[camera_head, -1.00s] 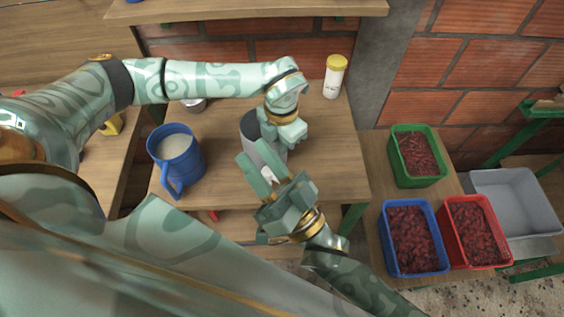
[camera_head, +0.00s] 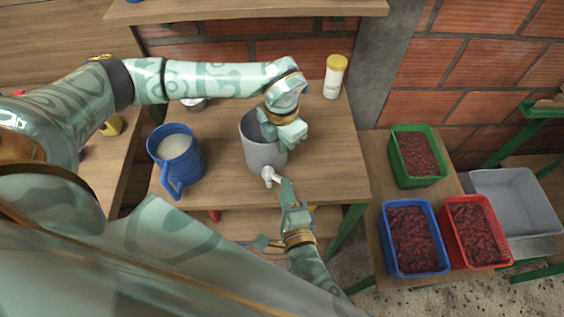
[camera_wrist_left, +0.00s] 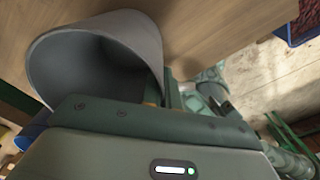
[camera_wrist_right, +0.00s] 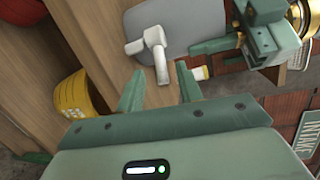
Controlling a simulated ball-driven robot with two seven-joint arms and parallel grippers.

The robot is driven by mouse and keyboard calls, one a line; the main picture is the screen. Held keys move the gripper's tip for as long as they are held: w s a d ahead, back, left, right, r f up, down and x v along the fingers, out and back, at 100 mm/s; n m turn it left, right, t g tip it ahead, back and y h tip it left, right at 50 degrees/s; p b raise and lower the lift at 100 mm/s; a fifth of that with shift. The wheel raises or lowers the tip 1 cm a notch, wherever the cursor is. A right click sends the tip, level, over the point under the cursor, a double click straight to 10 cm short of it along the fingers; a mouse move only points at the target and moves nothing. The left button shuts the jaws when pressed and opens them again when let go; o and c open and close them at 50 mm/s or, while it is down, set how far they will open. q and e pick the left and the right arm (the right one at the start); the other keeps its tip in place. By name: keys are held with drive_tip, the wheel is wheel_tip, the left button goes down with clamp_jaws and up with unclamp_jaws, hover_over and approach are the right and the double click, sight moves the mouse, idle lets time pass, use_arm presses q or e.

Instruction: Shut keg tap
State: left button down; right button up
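The keg (camera_head: 262,155) is a grey open-topped cylinder standing on the wooden table. Its white tap (camera_head: 270,176) sticks out low on the near side. The right wrist view shows the tap's white lever (camera_wrist_right: 157,52) pointing toward my right gripper. My right gripper (camera_head: 287,188) is open just right of and below the tap. Its two fingers stand on either side of the lever's end, with no clear contact. My left gripper (camera_head: 283,132) is at the keg's right rim. It appears shut on the keg's wall, also seen in the left wrist view (camera_wrist_left: 145,45).
A blue jug (camera_head: 184,165) of whitish liquid stands left of the keg. A white jar with a yellow lid (camera_head: 335,78) stands at the back right. Right of the table are blue (camera_head: 388,262), green and red crates of red fruit. The table (camera_head: 335,165) right of the keg is clear.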

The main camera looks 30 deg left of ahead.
sight(278, 179)
drive_tip(key=x, duration=0.4)
clamp_jaws()
